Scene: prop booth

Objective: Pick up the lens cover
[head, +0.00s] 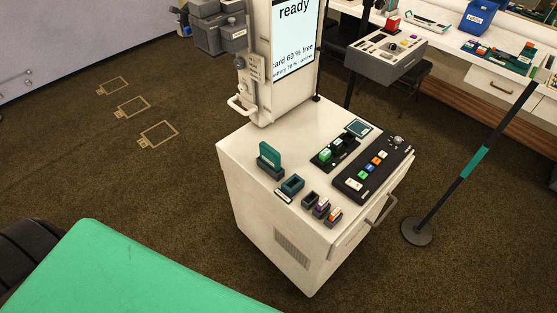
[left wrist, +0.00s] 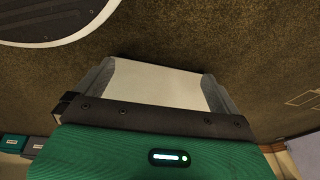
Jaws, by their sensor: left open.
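I cannot tell for sure which piece is the lens cover. On top of the white cabinet (head: 245,150) in the head view, a flat teal piece (head: 270,155) stands upright in a dark holder. Just right of it sits a dark teal, hollow block (head: 292,185). My left gripper (left wrist: 158,85) shows in the left wrist view, its two grey fingers apart over the carpet. A pale flat surface shows between them, and I see nothing clamped. The left gripper is outside the head view, away from the cabinet top pieces. My right gripper is in neither view.
Small holders with purple and orange pieces (head: 321,208) line the cabinet's front edge. A dark button panel (head: 372,172) lies right of them. A screen column (head: 292,60) rises behind. A post with a round base (head: 418,232) stands to the right.

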